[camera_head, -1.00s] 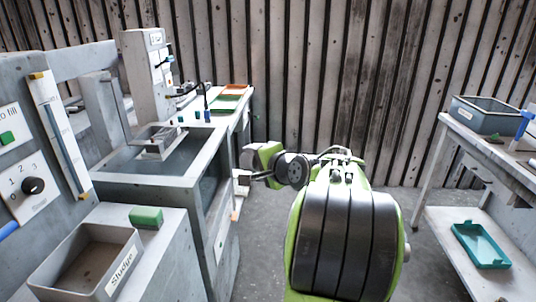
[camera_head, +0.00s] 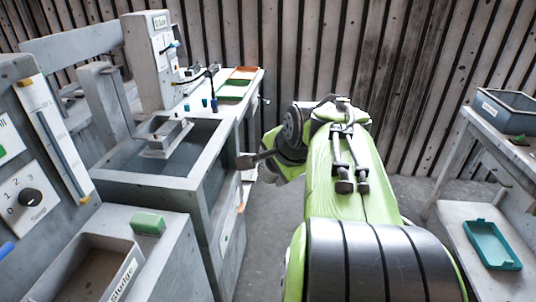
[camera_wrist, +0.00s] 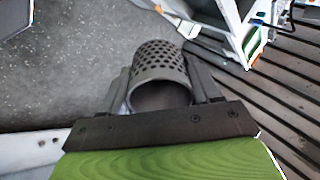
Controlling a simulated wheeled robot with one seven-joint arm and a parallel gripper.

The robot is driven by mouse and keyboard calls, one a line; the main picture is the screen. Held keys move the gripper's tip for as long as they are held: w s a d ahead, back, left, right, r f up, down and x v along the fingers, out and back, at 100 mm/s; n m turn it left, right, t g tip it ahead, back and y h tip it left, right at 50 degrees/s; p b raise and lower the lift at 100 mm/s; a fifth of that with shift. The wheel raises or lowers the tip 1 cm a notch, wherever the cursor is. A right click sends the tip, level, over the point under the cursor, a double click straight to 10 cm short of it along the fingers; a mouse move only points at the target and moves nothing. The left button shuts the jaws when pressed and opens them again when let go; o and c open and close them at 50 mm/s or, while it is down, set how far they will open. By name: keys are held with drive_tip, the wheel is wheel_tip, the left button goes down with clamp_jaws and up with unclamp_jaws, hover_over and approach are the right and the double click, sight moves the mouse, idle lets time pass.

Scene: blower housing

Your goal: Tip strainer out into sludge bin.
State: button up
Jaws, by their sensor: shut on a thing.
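The strainer (camera_wrist: 158,62), a grey perforated open cylinder, shows in the wrist view between the fingers of my gripper (camera_wrist: 162,82). My gripper is shut on it, and its round open end faces the wrist camera. I cannot see what is inside it. In the head view my gripper (camera_head: 250,160) is beside the tank's right side, partly hidden by my wrist; the strainer is not clearly made out there. The sludge bin (camera_head: 124,280), a grey open tray with a "Sludge" label, is at the lower left on a grey cabinet, well apart from my gripper. Its front is cut off.
A green block (camera_head: 148,223) sits behind the bin. A grey open tank (camera_head: 190,182) stands between the bin and the back bench. A side table (camera_head: 450,215) with a teal tray (camera_head: 492,245) stands right. Bare floor lies beneath my gripper.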

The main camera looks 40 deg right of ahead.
drive_tip(key=r+g+p, duration=0.1)
drive_tip(key=g+p, duration=0.1)
drive_tip(key=p, duration=0.1)
drive_tip(key=shift+r+p, duration=0.3)
drive_tip(key=shift+p, duration=0.1)
drive_tip(key=g+p, duration=0.1)
drive_tip(key=p, duration=0.1)
drive_tip(key=g+y+p, duration=0.1)
drive_tip(key=p, duration=0.1)
drive_tip(key=shift+r+g+p, duration=0.3)
drive_tip(key=shift+r+p, duration=0.05)
drive_tip(key=shift+p, duration=0.05)
drive_tip(key=g+p, duration=0.1)
drive_tip(key=p, duration=0.3)
drive_tip(key=shift+r+n+g, duration=0.25)
drive_tip(key=shift+n+g, duration=0.05)
drive_tip(key=shift+g, duration=0.1)
drive_tip(key=shift+f+g+p, duration=0.2)
drive_tip(key=shift+g+p, duration=0.1)
drive_tip(key=shift+p, duration=0.25)
